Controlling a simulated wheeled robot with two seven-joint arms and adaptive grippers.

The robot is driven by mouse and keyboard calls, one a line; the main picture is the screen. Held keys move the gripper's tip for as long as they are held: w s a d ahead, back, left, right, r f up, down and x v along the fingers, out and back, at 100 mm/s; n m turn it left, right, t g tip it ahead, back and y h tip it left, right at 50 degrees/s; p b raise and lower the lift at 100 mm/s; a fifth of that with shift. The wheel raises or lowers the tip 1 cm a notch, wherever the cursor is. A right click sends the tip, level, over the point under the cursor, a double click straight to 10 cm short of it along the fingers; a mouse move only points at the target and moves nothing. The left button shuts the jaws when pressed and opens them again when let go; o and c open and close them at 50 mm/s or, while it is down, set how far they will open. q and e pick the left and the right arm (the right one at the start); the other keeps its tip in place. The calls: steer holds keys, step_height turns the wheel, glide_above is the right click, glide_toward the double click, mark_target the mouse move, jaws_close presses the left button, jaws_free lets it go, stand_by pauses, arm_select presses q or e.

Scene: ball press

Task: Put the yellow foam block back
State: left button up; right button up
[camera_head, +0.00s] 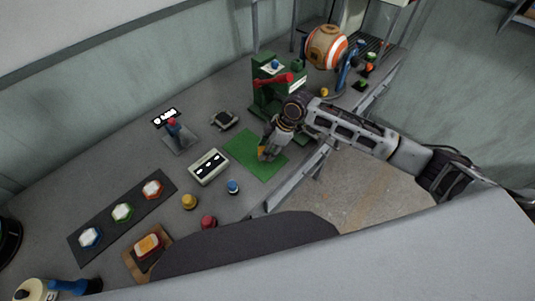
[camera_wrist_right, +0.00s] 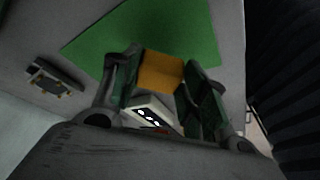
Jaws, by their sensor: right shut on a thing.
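The yellow foam block (camera_wrist_right: 160,72) is between the fingers of my right gripper (camera_wrist_right: 158,76) in the right wrist view. The gripper is shut on it. In the head view my right gripper (camera_head: 266,152) points down over the green mat (camera_head: 242,149), and only a small bit of the block shows there. The mat also shows behind the block in the wrist view (camera_wrist_right: 180,28). I cannot tell whether the block touches the mat. My left gripper is not in view.
A white box with a dark panel (camera_head: 208,167) stands left of the mat. A green press (camera_head: 266,95) with a red lever stands behind it. A blue knob (camera_head: 233,187), a yellow knob (camera_head: 189,202) and a strip of coloured buttons (camera_head: 121,212) are toward the left.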

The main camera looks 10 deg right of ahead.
steer(key=shift+f, duration=1.7)
steer(key=o, duration=0.9)
steer(key=shift+f, duration=0.1)
steer(key=w+v, duration=0.1)
steer(key=v, duration=1.1)
steer(key=shift+s, duration=0.45)
